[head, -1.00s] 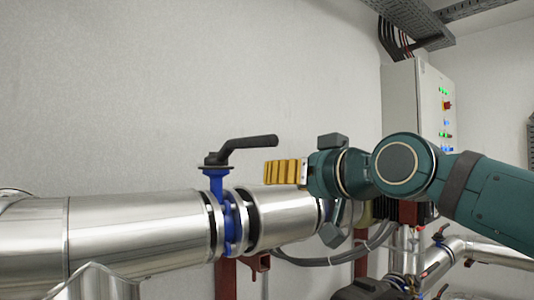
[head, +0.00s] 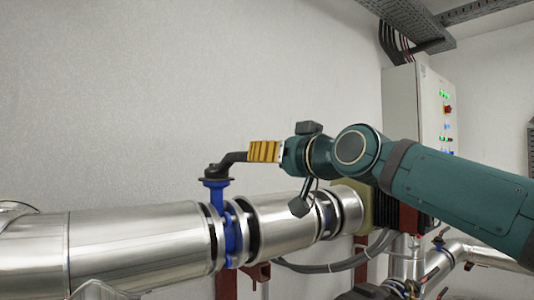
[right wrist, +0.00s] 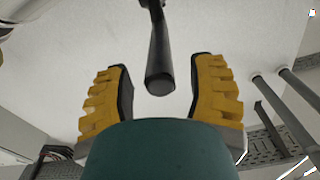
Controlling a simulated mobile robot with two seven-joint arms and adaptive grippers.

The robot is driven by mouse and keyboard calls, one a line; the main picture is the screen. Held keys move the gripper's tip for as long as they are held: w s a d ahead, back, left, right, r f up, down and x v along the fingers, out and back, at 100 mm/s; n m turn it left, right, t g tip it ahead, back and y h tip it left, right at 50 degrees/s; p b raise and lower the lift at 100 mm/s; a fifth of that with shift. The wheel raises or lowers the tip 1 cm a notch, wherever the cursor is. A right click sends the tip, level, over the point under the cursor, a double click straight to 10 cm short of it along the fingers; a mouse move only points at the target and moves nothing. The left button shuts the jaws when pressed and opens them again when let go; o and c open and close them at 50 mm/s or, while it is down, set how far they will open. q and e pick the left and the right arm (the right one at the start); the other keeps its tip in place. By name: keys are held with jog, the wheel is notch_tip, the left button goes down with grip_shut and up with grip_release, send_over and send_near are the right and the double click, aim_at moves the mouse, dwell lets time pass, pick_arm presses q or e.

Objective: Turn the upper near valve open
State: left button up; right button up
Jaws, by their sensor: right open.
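The upper near valve has a blue body (head: 216,193) on the large silver pipe and a black lever handle (head: 233,158) that points right along the pipe. My right gripper (head: 250,152), with yellow ridged fingers, is at the handle's free end and covers it in the head view. In the right wrist view the handle (right wrist: 160,55) lies between the two open fingers (right wrist: 160,66), with a visible gap on each side. My left gripper is not in view.
The silver pipe (head: 140,238) runs across below the valve. A grey control cabinet (head: 400,105) with lit buttons is on the right, under a cable tray (head: 400,15). A bare wall (head: 150,90) is behind, and the space above the valve is free.

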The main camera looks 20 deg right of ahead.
jog(key=shift+x, duration=0.85)
grip_shut()
